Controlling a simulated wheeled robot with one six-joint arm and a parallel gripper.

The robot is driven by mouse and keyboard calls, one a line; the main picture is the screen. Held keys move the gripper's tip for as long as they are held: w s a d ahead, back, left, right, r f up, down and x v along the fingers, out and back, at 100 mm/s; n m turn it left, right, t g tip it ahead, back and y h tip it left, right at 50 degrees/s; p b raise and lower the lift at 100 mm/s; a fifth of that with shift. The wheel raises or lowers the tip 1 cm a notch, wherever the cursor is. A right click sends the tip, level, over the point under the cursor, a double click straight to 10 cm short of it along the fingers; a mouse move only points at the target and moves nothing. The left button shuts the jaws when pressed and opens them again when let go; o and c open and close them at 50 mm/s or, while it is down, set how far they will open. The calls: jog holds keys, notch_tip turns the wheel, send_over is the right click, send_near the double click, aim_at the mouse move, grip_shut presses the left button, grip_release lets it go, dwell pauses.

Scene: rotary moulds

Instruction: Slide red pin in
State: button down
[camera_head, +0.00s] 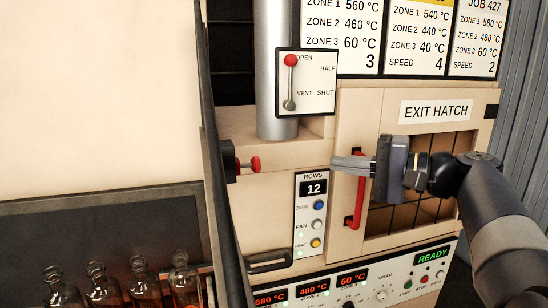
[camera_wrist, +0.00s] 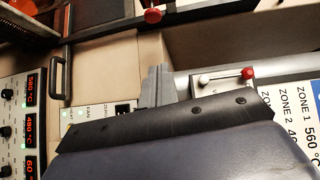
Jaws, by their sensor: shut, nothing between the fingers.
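The red pin (camera_head: 254,164) has a red knob and sticks out sideways to the right from a dark block (camera_head: 229,162) on the edge of the dark door frame, left of the ROWS panel. It also shows in the wrist view at the top (camera_wrist: 153,15). My gripper (camera_head: 335,162) is shut and empty. Its fingertips point left, level with the pin and apart from it to the right, in front of the red hatch handle's upper end. In the wrist view the closed fingers (camera_wrist: 157,85) point up, below the pin.
A red vertical handle (camera_head: 356,195) is on the EXIT HATCH (camera_head: 435,111) behind my gripper. A red-knobbed lever (camera_head: 290,75) stands at OPEN above. The ROWS panel (camera_head: 311,215) reads 12. Glass bottles (camera_head: 110,289) stand at lower left. A dark handle (camera_head: 269,262) is below the pin.

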jog(key=shift+s, duration=0.1)
jog(key=s+a+p+x, duration=0.1)
jog(key=s+p+x, duration=0.1)
jog(key=x, duration=1)
jog(key=shift+a+p, duration=0.5)
jog(key=shift+p, duration=0.4)
jog(key=shift+f, duration=0.15)
